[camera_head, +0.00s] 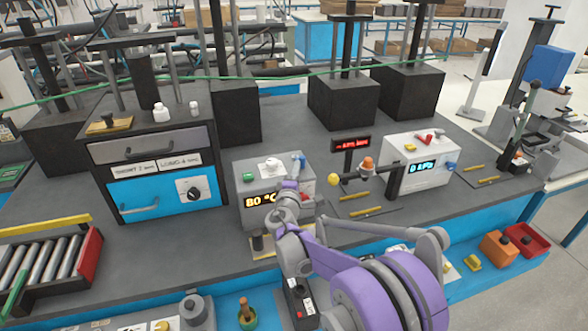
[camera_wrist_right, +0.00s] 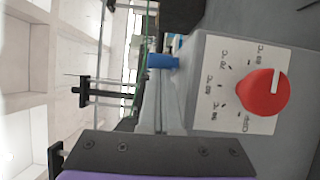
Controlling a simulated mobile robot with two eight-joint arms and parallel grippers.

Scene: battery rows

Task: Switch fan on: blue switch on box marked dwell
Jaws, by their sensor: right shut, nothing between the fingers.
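A grey box (camera_head: 245,185) with a glowing "80 °C" display stands in the middle of the bench. A blue switch (camera_head: 299,159) sits at its top right edge. In the right wrist view a blue part (camera_wrist_right: 162,60) sticks out from the edge of the grey box (camera_wrist_right: 200,70), beside a dial plate with a red knob (camera_wrist_right: 263,92). My right gripper (camera_head: 290,188) is shut and empty in front of the box, covering part of its face. I cannot read "dwell" on any box. My left gripper is not in view.
A white box (camera_head: 400,160) with a lit display and a blue knob (camera_head: 451,166) stands to the right. A yellow ball (camera_head: 333,179) on a rod is between the boxes. A drawer cabinet (camera_head: 150,150) stands left. Red and orange bins (camera_head: 520,240) sit at the front right.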

